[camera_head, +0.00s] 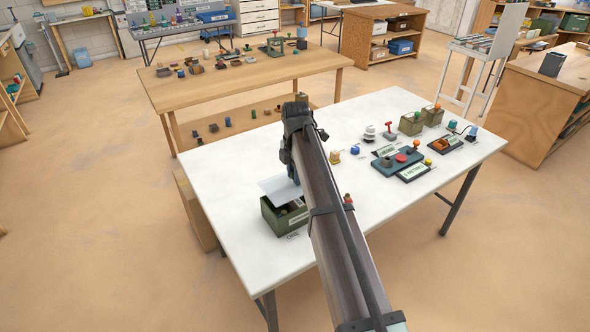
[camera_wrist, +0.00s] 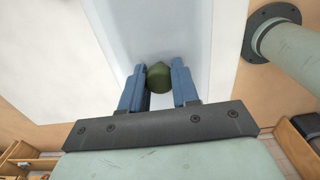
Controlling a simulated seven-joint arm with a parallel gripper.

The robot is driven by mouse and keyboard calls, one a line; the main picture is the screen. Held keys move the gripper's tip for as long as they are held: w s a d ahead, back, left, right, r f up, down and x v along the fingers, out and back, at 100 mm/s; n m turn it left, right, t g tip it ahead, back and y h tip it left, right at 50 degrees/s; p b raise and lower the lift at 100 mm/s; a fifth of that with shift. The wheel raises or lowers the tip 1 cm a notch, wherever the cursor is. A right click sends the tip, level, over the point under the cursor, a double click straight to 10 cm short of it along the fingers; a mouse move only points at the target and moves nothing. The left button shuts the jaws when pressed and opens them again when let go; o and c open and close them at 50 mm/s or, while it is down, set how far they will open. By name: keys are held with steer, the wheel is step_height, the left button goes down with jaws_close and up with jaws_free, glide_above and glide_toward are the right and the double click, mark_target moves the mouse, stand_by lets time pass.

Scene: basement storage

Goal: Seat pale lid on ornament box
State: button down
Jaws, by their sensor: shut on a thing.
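A dark green open box (camera_head: 269,216) with small things inside stands near the front left of the white table, beside lettering that reads "ONE". The pale lid (camera_head: 274,186) hangs above this box, offset towards its back left; a gap seems to show between them. In the wrist view the pale lid (camera_wrist: 150,28) fills the upper middle. My gripper (camera_wrist: 158,78) is shut on the lid's green knob (camera_wrist: 159,79), one blue finger on each side. In the head view my gripper (camera_head: 293,168) is partly hidden by my arm.
The white table (camera_head: 235,165) is clear around the box's left and front. A wooden table (camera_head: 240,80) with small objects stands behind.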

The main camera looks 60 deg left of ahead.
mark_target(295, 187)
steer(key=shift+f, duration=2.2)
steer(key=shift+f, duration=0.6)
stand_by(0.4)
steer(key=shift+c, duration=1.4)
jaws_free()
steer(key=shift+r, duration=0.15)
steer(key=shift+r, duration=3.4)
